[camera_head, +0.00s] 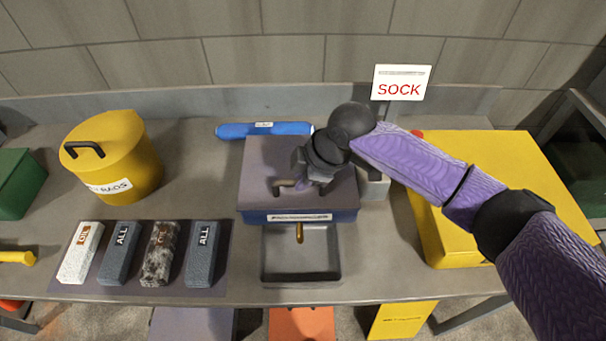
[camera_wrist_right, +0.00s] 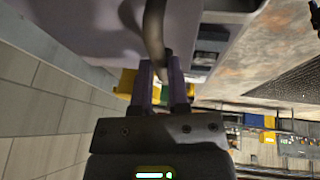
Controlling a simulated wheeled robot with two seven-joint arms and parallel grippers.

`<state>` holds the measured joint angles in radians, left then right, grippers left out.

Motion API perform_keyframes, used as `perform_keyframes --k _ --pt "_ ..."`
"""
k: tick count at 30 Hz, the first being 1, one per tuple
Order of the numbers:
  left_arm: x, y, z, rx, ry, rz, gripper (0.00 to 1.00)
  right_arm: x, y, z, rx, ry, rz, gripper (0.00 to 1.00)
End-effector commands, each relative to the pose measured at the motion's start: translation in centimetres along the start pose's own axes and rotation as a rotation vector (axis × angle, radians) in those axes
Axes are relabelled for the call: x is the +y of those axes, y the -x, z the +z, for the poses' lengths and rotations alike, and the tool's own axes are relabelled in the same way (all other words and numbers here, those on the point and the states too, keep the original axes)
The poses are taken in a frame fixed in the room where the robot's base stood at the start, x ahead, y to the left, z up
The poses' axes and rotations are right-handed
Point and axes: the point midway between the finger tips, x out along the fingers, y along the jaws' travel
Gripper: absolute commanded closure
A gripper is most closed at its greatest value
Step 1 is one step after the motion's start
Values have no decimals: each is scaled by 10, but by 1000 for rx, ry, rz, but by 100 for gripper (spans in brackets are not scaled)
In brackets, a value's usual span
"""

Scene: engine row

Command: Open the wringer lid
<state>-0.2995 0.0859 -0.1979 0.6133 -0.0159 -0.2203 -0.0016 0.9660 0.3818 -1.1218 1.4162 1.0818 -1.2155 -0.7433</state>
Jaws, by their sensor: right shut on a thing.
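The wringer is a blue box (camera_head: 344,216) with a flat grey-mauve lid (camera_head: 262,158) on the bench, behind a shallow grey tray (camera_head: 266,262). The lid looks down on the box. My right gripper (camera_head: 302,184) is over the lid, shut on its handle (camera_head: 278,188). In the right wrist view the curved handle (camera_wrist_right: 155,28) runs between the fingers of the gripper (camera_wrist_right: 163,85). My arm and gripper hide the right part of the lid. My left gripper is not in view.
A blue roll (camera_head: 240,130) lies behind the wringer. A SOCK sign (camera_head: 402,82) stands behind my arm. A yellow case (camera_head: 500,150) is at right, a yellow RAGS can (camera_head: 140,155) at left. Several labelled blocks (camera_head: 118,255) lie on a dark mat at front left.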

Motion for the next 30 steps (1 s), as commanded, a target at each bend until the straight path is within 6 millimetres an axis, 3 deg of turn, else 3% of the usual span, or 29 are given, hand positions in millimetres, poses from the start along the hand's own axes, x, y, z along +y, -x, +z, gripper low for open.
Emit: perform_keyframes --k 10,30 --pt "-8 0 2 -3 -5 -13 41 0 0 0 -1 0 0 100" --pt "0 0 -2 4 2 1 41 0 0 0 -1 0 0 100"
